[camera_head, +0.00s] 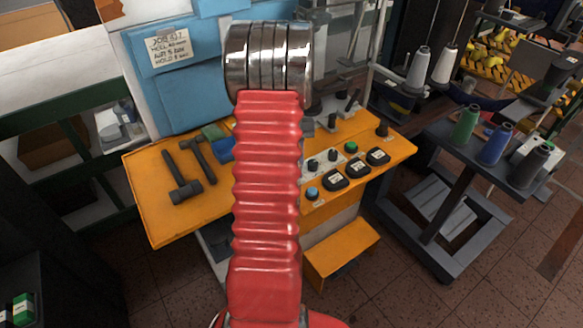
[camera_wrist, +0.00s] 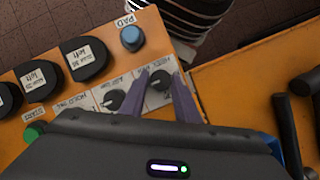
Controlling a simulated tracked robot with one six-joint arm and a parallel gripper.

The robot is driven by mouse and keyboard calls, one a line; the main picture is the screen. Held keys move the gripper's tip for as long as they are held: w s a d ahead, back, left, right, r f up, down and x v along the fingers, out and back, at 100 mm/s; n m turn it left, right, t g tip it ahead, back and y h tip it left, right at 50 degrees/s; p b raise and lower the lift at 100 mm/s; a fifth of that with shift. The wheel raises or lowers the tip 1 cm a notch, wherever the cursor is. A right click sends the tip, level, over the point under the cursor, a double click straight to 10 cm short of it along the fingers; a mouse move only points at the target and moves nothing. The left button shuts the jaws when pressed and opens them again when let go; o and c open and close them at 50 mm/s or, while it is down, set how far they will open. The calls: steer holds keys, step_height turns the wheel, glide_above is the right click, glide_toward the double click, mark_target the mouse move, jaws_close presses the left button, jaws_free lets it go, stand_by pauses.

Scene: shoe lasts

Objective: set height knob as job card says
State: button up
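In the wrist view a small dark knob (camera_wrist: 160,83) sits on a pale plate whose blurred label seems to read "HEEL MM". My gripper (camera_wrist: 161,76) has two purple fingers apart, one on each side of this knob. I cannot tell if they touch it. An "AIR BAR" knob (camera_wrist: 113,100) is to its left, beside a "HOLD" label. The knob settings are too small to read. In the head view the job card (camera_head: 167,47) on the blue board has handwritten lines for heel, air and hold; the heel number is unclear. My red arm hides my gripper there.
The orange bench panel (camera_head: 330,203) also carries a blue PAD button (camera_wrist: 132,38), a green button (camera_head: 351,146) and several black labelled switches (camera_wrist: 85,58). Hammers (camera_head: 183,178) lie on the bench's left. Thread spools (camera_head: 466,126) stand on a grey trolley at right.

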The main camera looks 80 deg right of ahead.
steer(key=o, duration=0.3)
steer(key=v, duration=1.3)
steer(key=shift+w+d+r, duration=0.1)
steer(key=shift+d+r, duration=0.05)
steer(key=shift+r, duration=0.15)
steer(key=shift+d, duration=0.1)
stand_by(0.4)
